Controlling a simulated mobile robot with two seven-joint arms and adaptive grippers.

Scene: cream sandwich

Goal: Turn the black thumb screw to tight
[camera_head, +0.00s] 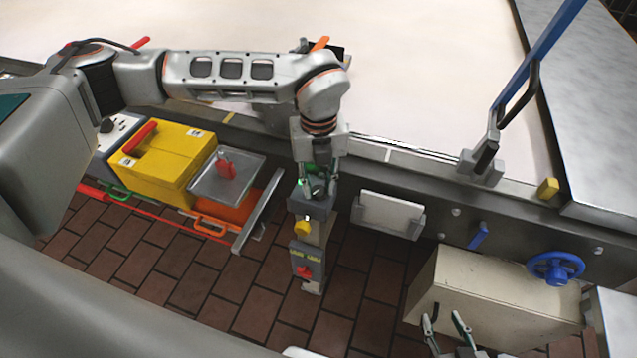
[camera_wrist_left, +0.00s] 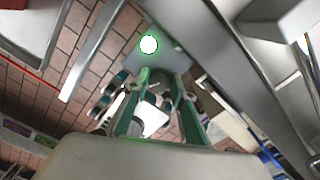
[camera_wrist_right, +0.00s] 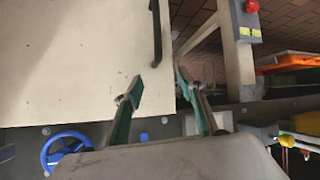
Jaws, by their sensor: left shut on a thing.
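My left gripper (camera_head: 318,178) reaches down from above onto the top of a grey control post (camera_head: 310,208). Its fingers are closed around a small dark piece there, which looks like the black thumb screw; the fingers mostly hide it. In the left wrist view the two green-padded fingers (camera_wrist_left: 160,82) point at the grey box top, with a bright green light (camera_wrist_left: 149,44) beside them. How tight the screw is cannot be seen. My right gripper (camera_head: 445,322) is low at the right, apart from the post; the right wrist view shows its fingers (camera_wrist_right: 157,88) spread and empty.
The post carries a yellow knob (camera_head: 302,228) and a red knob (camera_head: 304,272). A yellow box (camera_head: 165,160) and a metal tray (camera_head: 232,188) stand left. A cream cabinet (camera_head: 490,290) and a blue handwheel (camera_head: 555,268) are at right. A white panel (camera_head: 392,212) is near the post.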

